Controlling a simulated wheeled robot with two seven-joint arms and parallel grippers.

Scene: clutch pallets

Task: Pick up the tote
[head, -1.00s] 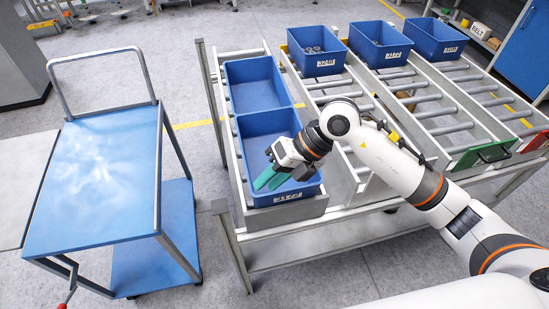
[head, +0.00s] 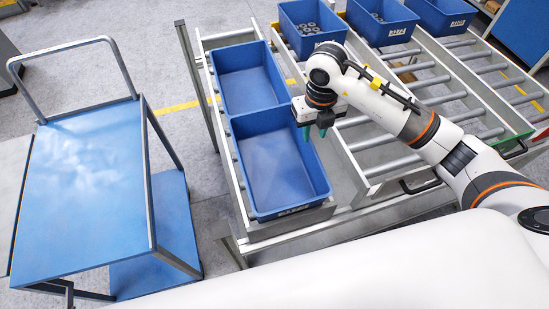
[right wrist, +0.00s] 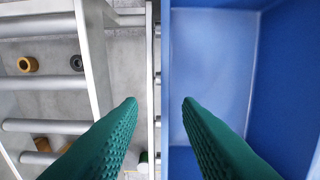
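An empty blue tote (head: 270,165) stands at the front of the left roller lane, and its floor and side wall show in the right wrist view (right wrist: 225,55). A second empty blue tote (head: 248,88) stands directly behind it. My right gripper (head: 314,134) is at the front tote's right wall. Its green fingers are apart, and in the right wrist view one finger is on the tote's inner side and the other is over the gap outside. I cannot tell whether they touch the wall. My left gripper is not in view.
A blue-topped trolley (head: 85,175) with a handle stands at the left. Blue totes stand at the back of the other lanes; one (head: 312,38) holds grey ring parts. Bare rollers (head: 390,110) lie right of the front tote. Grey floor separates trolley and rack.

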